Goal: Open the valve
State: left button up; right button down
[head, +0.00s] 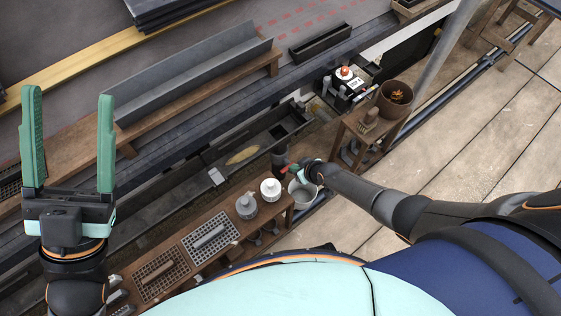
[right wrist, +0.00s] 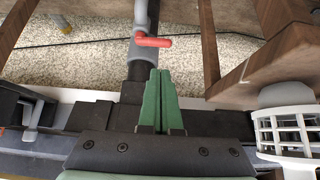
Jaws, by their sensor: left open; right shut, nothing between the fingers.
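The valve has a red lever handle (right wrist: 153,42) on a grey vertical pipe (right wrist: 140,18) in the right wrist view. The lever points to the right, across the pipe. My right gripper (right wrist: 160,72) is shut and empty, its green fingertips just below the lever in that view; a small gap shows between them. In the head view the red handle (head: 284,169) is a small spot beside my right gripper, largely hidden by it. My left gripper (head: 69,95) is open and empty, raised at the left of the head view, well away from the valve.
A wooden bench (head: 225,262) with grates and grey and white fittings stands below the valve. In the right wrist view, wooden legs (right wrist: 208,40) and a white slotted basket (right wrist: 285,130) flank the pipe.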

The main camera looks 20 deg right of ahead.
aim_at(285, 169)
pick_arm(q)
jog(key=shift+s+f, duration=0.1)
pick_arm(e)
jog(key=b+x, duration=0.9)
jog(key=shift+s+f, duration=0.1)
pick_arm(q)
notch_tip(285, 169, down, 11)
jog(key=d+b, duration=0.1)
jog(key=shift+w+n+g, duration=0.25)
jog(key=shift+n+g, duration=0.15)
pick_arm(e)
jog(key=shift+w+a+f, duration=0.1)
jog(key=shift+w+f, duration=0.2)
jog(key=shift+w, duration=0.05)
